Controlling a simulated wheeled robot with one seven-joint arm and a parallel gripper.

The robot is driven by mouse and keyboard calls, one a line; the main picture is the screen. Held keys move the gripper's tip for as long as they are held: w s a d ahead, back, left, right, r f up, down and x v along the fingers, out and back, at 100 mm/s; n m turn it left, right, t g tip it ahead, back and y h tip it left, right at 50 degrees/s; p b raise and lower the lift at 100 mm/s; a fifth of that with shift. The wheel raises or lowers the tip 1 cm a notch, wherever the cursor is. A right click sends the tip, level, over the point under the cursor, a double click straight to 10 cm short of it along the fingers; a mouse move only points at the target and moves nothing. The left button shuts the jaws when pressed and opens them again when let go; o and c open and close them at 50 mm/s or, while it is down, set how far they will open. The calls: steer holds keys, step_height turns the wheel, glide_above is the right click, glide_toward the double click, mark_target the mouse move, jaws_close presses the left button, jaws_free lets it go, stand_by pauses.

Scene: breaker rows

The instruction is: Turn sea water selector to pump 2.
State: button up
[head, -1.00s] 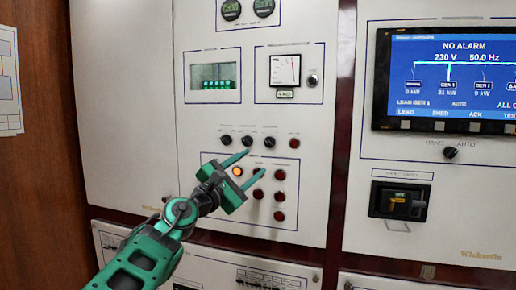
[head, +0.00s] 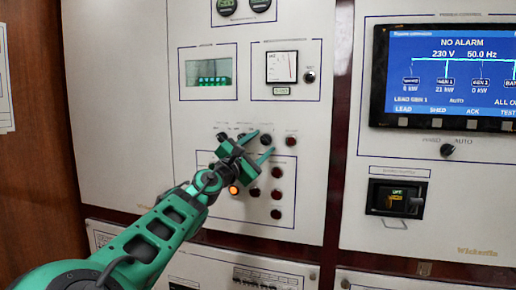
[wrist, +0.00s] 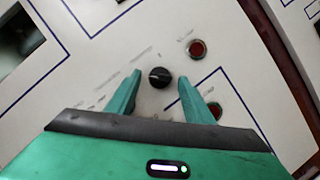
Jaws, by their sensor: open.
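A row of small black rotary knobs sits on the white panel, with labels too small to read, so I cannot tell by text which is the sea water selector. The rightmost black knob (head: 266,140) is beside a red lamp. It also shows in the wrist view (wrist: 159,77), round with a pale pointer mark. My gripper (head: 264,142) is open, its teal fingers on either side of this knob. In the wrist view my gripper (wrist: 160,80) has a gap between each finger and the knob. The left black knob (head: 221,136) is clear of the fingers; the middle one is partly hidden.
A red lamp (head: 291,141) is just right of the knob. Below are several dark red lamps (head: 277,172) and a lit amber lamp (head: 233,189). A meter (head: 282,67) is above. A display (head: 442,75) and another knob (head: 447,150) are on the right panel.

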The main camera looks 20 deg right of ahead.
steer(key=shift+d, duration=0.1)
steer(key=c, duration=1)
steer(key=shift+c, duration=0.2)
steer(key=shift+m, duration=0.4)
steer(key=m+g, duration=0.1)
steer(key=m, duration=0.1)
steer(key=m+g, duration=0.1)
steer(key=m, duration=0.2)
steer(key=shift+w+r+y, duration=0.1)
steer(key=shift+r+y, duration=0.05)
steer(key=shift+y, duration=0.15)
steer(key=m+g+y, duration=0.1)
steer(key=m+g, duration=0.1)
steer(key=m, duration=0.2)
steer(key=shift+r+m, duration=0.15)
steer(key=shift+m, duration=0.15)
steer(key=m+y, duration=0.1)
steer(key=m, duration=0.2)
steer(key=shift+r+m+y, duration=0.15)
steer(key=shift+m+y, duration=0.25)
steer(key=shift+r+m+y, duration=0.1)
steer(key=shift+m+y, duration=0.7)
steer(key=shift+m, duration=0.6)
